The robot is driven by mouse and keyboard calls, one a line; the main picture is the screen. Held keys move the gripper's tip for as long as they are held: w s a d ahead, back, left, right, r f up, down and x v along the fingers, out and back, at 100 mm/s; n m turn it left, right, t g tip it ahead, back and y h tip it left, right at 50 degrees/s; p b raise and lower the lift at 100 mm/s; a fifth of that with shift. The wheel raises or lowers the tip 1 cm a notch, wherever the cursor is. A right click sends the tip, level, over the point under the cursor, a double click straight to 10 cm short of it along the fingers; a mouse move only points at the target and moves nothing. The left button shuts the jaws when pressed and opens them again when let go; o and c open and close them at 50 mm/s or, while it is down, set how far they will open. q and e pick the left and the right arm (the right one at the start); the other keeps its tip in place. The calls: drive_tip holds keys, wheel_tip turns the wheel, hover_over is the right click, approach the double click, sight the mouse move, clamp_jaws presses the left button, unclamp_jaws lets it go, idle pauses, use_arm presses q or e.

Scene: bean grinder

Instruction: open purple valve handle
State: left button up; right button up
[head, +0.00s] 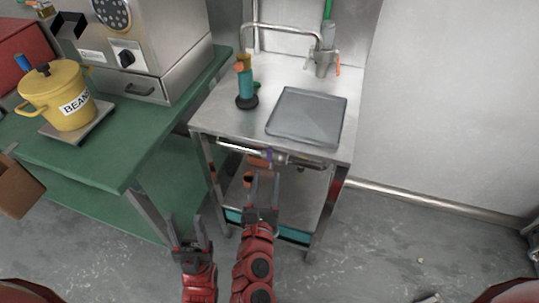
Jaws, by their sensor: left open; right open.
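A small purple piece, which looks like the purple valve handle (269,156), shows under the front edge of the steel table, beside a metal pipe (240,147). It is too small to tell how it is turned. My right gripper (263,182) is open and empty, pointing toward the table just below the purple piece in the picture, apart from it. My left gripper (187,222) is open and empty, lower and further left, in front of the green table's leg.
The steel table (223,108) carries a grey tray (308,117), a teal and orange grinder (246,84) and a tap (322,55). A yellow BEANS pot (52,88) and a steel machine stand on the green table (110,162) at left. Floor at right is mostly clear.

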sight(269, 159)
drive_tip(key=w, duration=0.5)
drive_tip(key=w+d+p, duration=0.1)
drive_tip(key=w, duration=0.2)
drive_tip(key=shift+w, duration=0.2)
clamp_jaws()
idle(1.2)
